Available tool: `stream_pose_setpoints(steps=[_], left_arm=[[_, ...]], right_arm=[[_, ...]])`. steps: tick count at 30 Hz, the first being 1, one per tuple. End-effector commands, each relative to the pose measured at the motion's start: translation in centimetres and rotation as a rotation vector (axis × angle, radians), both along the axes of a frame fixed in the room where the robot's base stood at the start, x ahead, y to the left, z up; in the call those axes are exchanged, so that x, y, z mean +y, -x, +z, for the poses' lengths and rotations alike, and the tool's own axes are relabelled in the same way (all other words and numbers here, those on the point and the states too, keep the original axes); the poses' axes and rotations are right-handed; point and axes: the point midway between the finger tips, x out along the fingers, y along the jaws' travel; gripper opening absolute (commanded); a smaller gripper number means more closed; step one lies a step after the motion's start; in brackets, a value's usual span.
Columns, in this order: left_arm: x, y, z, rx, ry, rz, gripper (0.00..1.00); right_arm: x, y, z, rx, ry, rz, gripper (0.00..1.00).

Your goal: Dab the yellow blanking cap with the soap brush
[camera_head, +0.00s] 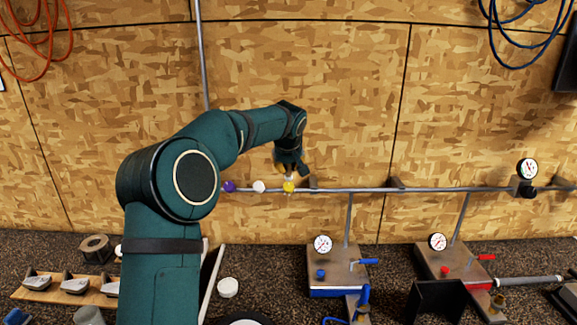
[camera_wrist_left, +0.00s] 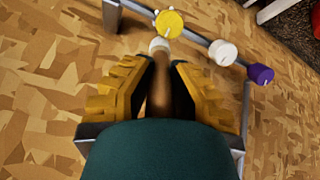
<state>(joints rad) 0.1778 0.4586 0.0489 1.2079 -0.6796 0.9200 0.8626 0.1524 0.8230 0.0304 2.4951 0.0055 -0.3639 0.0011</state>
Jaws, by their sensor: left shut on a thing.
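The yellow blanking cap (camera_head: 289,187) is on the grey pipe along the wall, right of a white cap (camera_head: 260,186) and a purple cap (camera_head: 229,186). In the left wrist view the yellow cap (camera_wrist_left: 169,23) is at the top, near the brush's pale tip. My left gripper (camera_head: 291,167) is just above the yellow cap. It is shut on the soap brush, whose brown handle (camera_wrist_left: 160,92) runs between the yellow-padded fingers (camera_wrist_left: 160,78). The pale bristle end meets the cap's lower edge in the picture; I cannot tell whether they touch. My right gripper is out of view.
The horizontal pipe (camera_head: 450,188) runs right to a gauge (camera_head: 527,168). Below it stand a blue-trimmed gauge stand (camera_head: 338,267) and a red-trimmed one (camera_head: 452,262). A wooden tray (camera_head: 62,296) is at lower left.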

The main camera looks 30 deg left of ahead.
Motion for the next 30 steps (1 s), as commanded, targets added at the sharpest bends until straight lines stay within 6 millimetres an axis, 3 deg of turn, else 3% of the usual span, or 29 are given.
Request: stream_pose_setpoints(steps=[16,30], left_arm=[[0.0,0.0,0.0,0.006,0.001,0.0,0.0],[0.0,0.0,3.5,0.002,-0.001,-0.001,0.0]], right_arm=[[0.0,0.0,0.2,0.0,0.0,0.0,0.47],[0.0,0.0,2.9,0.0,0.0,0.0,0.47]])
